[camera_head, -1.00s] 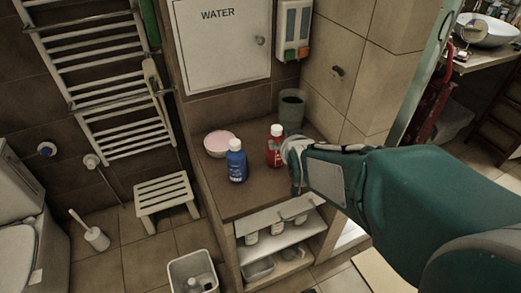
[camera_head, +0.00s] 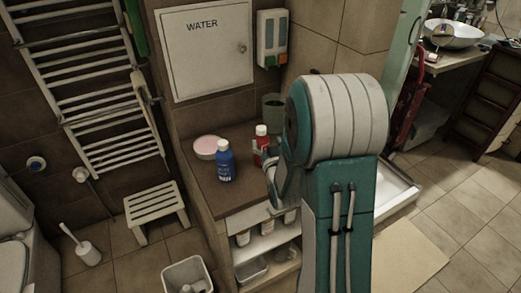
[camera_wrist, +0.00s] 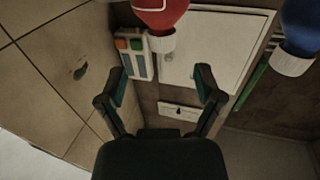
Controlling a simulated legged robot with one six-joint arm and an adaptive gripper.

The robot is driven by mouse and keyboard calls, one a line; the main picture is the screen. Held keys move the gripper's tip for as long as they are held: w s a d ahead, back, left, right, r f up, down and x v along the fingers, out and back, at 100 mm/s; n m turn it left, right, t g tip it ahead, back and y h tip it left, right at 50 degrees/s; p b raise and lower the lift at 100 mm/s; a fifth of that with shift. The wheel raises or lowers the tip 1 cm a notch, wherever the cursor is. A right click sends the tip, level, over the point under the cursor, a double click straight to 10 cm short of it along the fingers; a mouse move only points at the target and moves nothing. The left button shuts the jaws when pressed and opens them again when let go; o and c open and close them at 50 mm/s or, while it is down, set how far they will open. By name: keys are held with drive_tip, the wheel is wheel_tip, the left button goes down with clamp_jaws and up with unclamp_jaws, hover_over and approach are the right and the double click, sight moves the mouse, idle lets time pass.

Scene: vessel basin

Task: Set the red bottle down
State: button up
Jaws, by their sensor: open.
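The red bottle (camera_head: 261,146), with a white cap, stands upright on the brown counter (camera_head: 222,194), partly hidden by my gripper (camera_head: 266,166). In the wrist view the red bottle (camera_wrist: 161,20) shows upside down at the top, its white cap pointing down. My gripper's two fingers (camera_wrist: 162,88) are spread wide, and the bottle lies beyond their tips with nothing held between them. In the head view my gripper is just right of and in front of the bottle; whether it touches cannot be told.
A blue bottle (camera_head: 225,162) stands close left of the red one and also shows in the wrist view (camera_wrist: 299,30). A pink-topped bowl (camera_head: 206,147) and a dark cup (camera_head: 273,105) stand behind. Shelves with white containers (camera_head: 242,238) are below the counter's front.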

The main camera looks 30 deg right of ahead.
sight(262, 132)
drive_tip(key=x, duration=0.6)
drive_tip(key=shift+w+a, duration=0.15)
drive_tip(key=shift+a, duration=0.2)
drive_tip(key=shift+w+d, duration=0.3)
drive_tip(key=shift+d, duration=0.05)
drive_tip(key=shift+a, duration=0.1)
clamp_jaws()
